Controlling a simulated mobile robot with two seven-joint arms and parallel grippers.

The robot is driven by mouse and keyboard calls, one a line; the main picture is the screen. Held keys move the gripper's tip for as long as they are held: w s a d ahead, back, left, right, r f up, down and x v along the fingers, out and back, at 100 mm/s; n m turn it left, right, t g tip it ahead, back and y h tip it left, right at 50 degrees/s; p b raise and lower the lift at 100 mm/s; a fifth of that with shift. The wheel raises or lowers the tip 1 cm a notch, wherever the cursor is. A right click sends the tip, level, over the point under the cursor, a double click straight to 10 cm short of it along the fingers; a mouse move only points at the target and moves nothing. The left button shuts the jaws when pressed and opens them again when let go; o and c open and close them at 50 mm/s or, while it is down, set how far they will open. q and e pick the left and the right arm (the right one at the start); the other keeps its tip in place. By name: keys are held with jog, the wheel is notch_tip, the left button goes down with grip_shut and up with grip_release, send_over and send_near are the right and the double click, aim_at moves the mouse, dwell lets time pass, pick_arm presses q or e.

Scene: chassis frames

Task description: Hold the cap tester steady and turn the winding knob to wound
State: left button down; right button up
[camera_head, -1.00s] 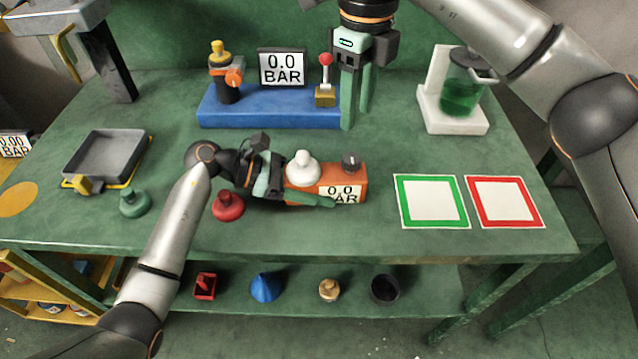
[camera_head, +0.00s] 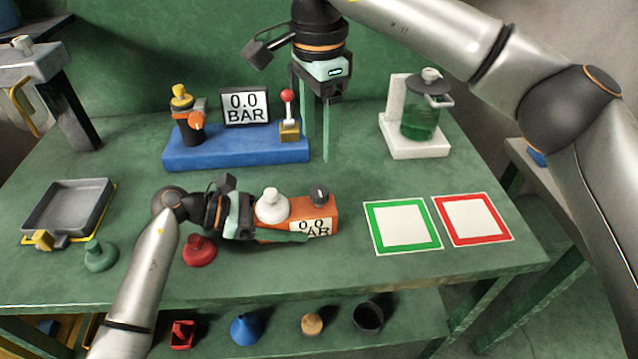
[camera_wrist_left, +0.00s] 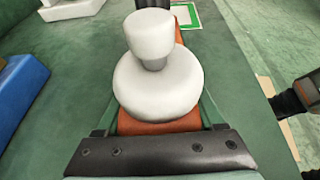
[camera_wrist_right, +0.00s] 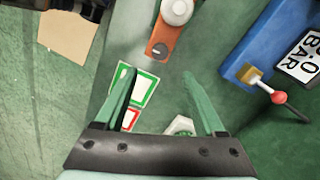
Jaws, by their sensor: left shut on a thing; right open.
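In the left wrist view the white cap (camera_wrist_left: 155,80) hides the knob. My right gripper (camera_head: 317,148) is open and empty, pointing down above the bench behind the knob. In the right wrist view the knob (camera_wrist_right: 159,50) shows beyond and between the fingertips (camera_wrist_right: 158,72).
A blue base (camera_head: 235,153) with a display and red-topped lever (camera_head: 288,105) stands behind the tester, close to my right gripper. A green jar (camera_head: 420,120) stands at back right. Green (camera_head: 374,242) and red (camera_head: 444,235) framed squares lie right. A red stopper (camera_head: 199,250) is beside my left gripper.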

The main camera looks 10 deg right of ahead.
aim_at(320, 190)
notch_tip(320, 190, down, 11)
jog(key=n, duration=0.6)
jog(key=shift+f+n, duration=0.1)
jog(key=shift+n, duration=0.2)
jog(key=shift+c, duration=0.4)
grip_shut()
